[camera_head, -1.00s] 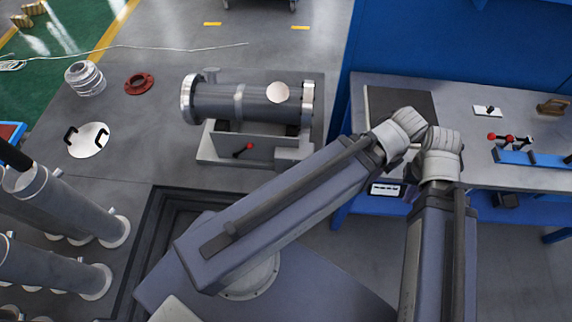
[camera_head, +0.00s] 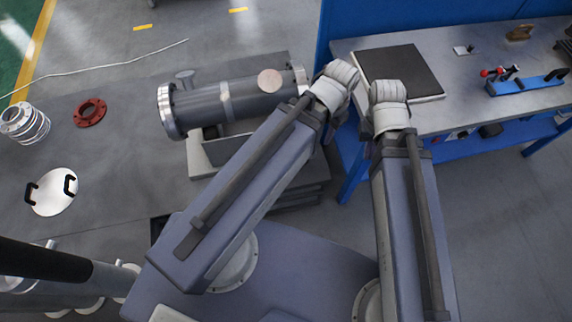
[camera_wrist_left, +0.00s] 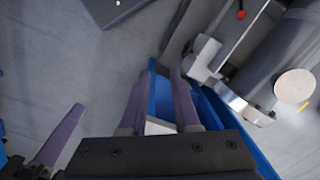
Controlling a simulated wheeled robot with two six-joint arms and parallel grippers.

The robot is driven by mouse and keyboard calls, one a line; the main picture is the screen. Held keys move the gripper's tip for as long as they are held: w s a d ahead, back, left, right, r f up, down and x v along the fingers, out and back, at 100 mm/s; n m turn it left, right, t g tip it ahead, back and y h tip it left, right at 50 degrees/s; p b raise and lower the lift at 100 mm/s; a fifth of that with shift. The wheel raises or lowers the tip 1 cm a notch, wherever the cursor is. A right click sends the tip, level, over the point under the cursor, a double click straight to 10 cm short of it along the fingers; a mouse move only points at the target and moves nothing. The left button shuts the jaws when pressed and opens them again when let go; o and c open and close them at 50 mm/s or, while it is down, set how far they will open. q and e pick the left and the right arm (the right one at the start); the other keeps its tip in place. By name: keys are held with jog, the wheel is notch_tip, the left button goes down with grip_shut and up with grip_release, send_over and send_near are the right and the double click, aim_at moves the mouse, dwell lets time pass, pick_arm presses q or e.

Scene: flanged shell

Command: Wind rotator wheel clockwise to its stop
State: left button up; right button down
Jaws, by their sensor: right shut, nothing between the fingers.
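The grey flanged shell (camera_head: 240,104) lies on its side on the rotator stand (camera_head: 197,157). It also shows at the upper right of the left wrist view (camera_wrist_left: 286,44). A red knob (camera_wrist_left: 240,14) on a dark lever shows at the top of the left wrist view; I cannot make out a full wheel. In the head view, my left arm hides that part of the stand. My left gripper (camera_wrist_left: 163,68) has a gap between its fingers and holds nothing, apart from the knob. My right wrist (camera_head: 389,103) is beside the left one; its fingertips are hidden.
A blue bench (camera_head: 437,122) with a dark plate (camera_head: 400,72) stands at the right. A red ring (camera_head: 90,112), silver flanges (camera_head: 25,122) and a white lid (camera_head: 52,192) with black handles lie on the grey surface at left. Grey cylinders stand lower left.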

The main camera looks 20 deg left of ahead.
pick_arm(q)
jog(key=w+a+f+m+t+h+b, duration=0.1)
jog(key=a+f+b, duration=0.3)
jog(key=f+b, duration=0.8)
jog(key=w+a+f+m+t+h+b, duration=0.1)
jog(key=w+a+f+m+h+b, duration=0.1)
jog(key=f+b, duration=0.9)
jog(key=w+a+f+m+h+b, duration=0.1)
jog(key=w+a+f+m+b, duration=0.2)
jog(key=w+a+f+b, duration=0.2)
jog(key=shift+a+f+m+t+b, duration=0.35)
jog(key=shift+a+f+b, duration=1.4)
jog(key=shift+f+b, duration=2.4)
jog(key=shift+f+p, duration=0.3)
jog(key=b+x, duration=0.7)
jog(key=shift+w+d+f, duration=0.1)
jog(key=shift+d+f, duration=0.15)
jog(key=shift+f, duration=0.1)
grip_shut()
